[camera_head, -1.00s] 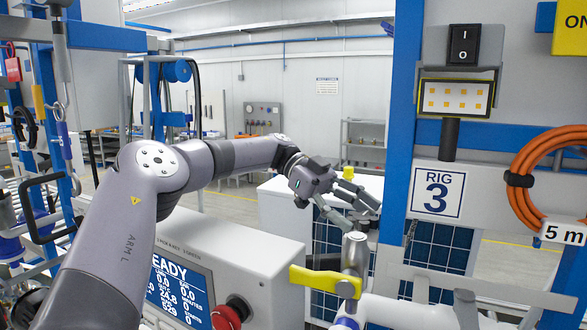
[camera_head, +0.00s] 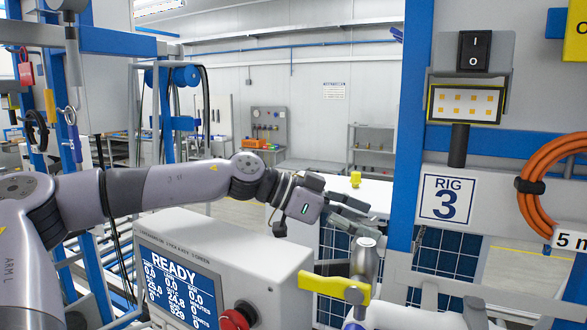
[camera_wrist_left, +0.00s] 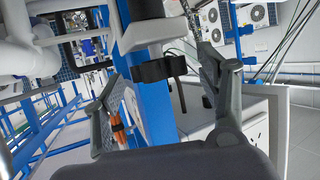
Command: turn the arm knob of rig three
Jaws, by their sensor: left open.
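The rig three sign (camera_head: 447,199) hangs on a grey panel right of the blue post. No knob with a readable arm label shows. A red round knob (camera_head: 236,318) sits on the console, cut by the bottom edge. A yellow lever (camera_head: 334,287) sits on a grey metal valve (camera_head: 367,258) below my left gripper. My left gripper (camera_head: 370,222) is open and empty, its fingers pointing right just above the valve and left of the blue post. In the left wrist view its fingers (camera_wrist_left: 160,95) are spread with nothing held. My right gripper is out of view.
The console screen (camera_head: 178,288) reads READY. A black rocker switch (camera_head: 474,50) and lamp panel (camera_head: 464,103) are above the sign. An orange hose coil (camera_head: 535,190) hangs at right. The blue post (camera_head: 408,130) stands close to my left fingers.

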